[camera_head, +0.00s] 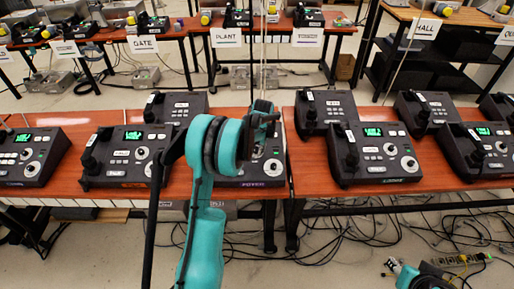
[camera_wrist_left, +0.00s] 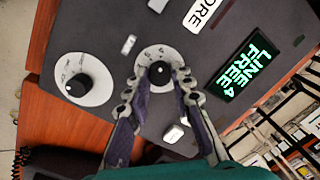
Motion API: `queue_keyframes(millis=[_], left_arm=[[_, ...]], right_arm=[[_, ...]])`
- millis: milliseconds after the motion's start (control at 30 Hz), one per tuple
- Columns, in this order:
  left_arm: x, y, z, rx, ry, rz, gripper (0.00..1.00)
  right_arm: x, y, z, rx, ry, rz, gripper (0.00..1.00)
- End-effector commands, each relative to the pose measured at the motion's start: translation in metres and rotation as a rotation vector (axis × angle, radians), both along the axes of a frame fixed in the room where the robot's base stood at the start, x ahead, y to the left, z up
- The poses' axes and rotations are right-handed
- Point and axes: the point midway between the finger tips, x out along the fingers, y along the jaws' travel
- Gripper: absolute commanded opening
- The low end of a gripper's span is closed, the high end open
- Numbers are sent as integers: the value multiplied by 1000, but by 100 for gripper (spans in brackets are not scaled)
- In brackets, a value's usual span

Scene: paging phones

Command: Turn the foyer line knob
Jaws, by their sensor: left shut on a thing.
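The line knob (camera_wrist_left: 160,73) is a small dark knob on a pale numbered dial, on a dark desk phone. In the left wrist view, the two fingers of my left gripper (camera_wrist_left: 160,84) are closed on it from either side. In the head view, my left gripper (camera_head: 263,118) reaches down over the phone (camera_head: 245,180) at the table's middle, and my arm hides much of that phone. Its front label is too small to read surely. Its screen (camera_wrist_left: 247,69) reads LINE 4 FREE. Part of my right arm shows at the lower right; its jaws are unclear.
A second dial with a larger dark knob (camera_wrist_left: 77,88) lies left of the line knob in the wrist view. A white button (camera_wrist_left: 173,134) is close to the fingers. Other phones stand on both sides, including one with a green screen (camera_head: 372,132). Cables cover the floor.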

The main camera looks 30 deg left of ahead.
Motion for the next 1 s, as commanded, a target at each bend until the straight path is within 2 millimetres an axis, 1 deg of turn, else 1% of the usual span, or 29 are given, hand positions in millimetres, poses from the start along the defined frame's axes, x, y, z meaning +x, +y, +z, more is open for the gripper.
queue_keyframes(millis=[200, 600, 633, 667, 700, 1000], left_arm=[[0, 0, 0, 7, 4, -33, 0], [0, 0, 0, 8, 4, -37, 0], [0, 0, 0, 8, 4, -37, 30], [0, 0, 0, 8, 4, -37, 38], [0, 0, 0, 8, 4, -37, 44], [0, -1, 1, 8, 5, -36, 44]], right_arm=[[0, 0, 0, 0, 0, 0, 40], [0, 0, 0, 0, 0, 0, 40], [0, 0, 0, 0, 0, 0, 40], [0, 0, 0, 0, 0, 0, 40], [0, 0, 0, 0, 0, 0, 40], [0, 0, 0, 0, 0, 0, 40]])
